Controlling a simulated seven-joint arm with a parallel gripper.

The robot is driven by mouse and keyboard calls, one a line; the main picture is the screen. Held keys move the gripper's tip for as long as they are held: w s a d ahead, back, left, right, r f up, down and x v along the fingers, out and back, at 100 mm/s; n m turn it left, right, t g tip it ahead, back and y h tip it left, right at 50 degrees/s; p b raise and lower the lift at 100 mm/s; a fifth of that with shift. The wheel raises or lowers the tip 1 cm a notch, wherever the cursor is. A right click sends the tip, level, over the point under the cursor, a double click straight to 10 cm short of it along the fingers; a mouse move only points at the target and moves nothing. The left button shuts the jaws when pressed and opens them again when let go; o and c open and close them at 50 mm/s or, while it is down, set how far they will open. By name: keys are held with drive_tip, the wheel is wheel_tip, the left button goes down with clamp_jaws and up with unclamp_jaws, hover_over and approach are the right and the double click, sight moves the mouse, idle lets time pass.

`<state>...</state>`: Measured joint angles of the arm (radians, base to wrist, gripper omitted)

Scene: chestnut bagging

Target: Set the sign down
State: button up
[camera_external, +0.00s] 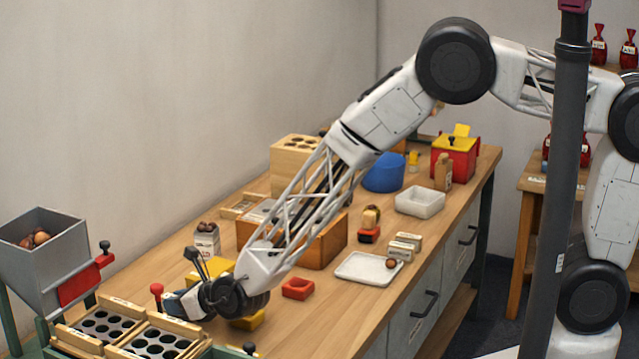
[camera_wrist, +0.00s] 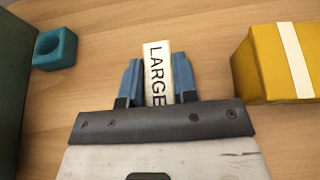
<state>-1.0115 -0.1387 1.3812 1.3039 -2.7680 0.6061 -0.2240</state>
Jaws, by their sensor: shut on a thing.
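The sign (camera_wrist: 157,72) is a small cream block with "LARGE" in black letters. In the wrist view it sits between the two blue fingers of my gripper (camera_wrist: 158,82), which is shut on it. Wood tabletop shows around and beyond it; I cannot tell whether the sign touches the table. In the external view my gripper (camera_external: 185,303) is low at the near left part of the bench, beside the wooden-framed trays with dark holes. The sign cannot be made out there.
A yellow box with a white stripe (camera_wrist: 280,62) stands close right of my gripper, and a teal ring-shaped piece (camera_wrist: 55,48) lies left. The grey hopper (camera_external: 45,262) and hole trays (camera_external: 128,322) are at the near left.

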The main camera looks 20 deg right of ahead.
drive_tip(key=shift+f, duration=0.5)
drive_tip(key=shift+f, duration=0.1)
drive_tip(key=o, duration=0.9)
drive_tip(key=shift+s+d+r, duration=0.2)
drive_tip(key=shift+r, duration=0.05)
drive_tip(key=shift+v, duration=5.65)
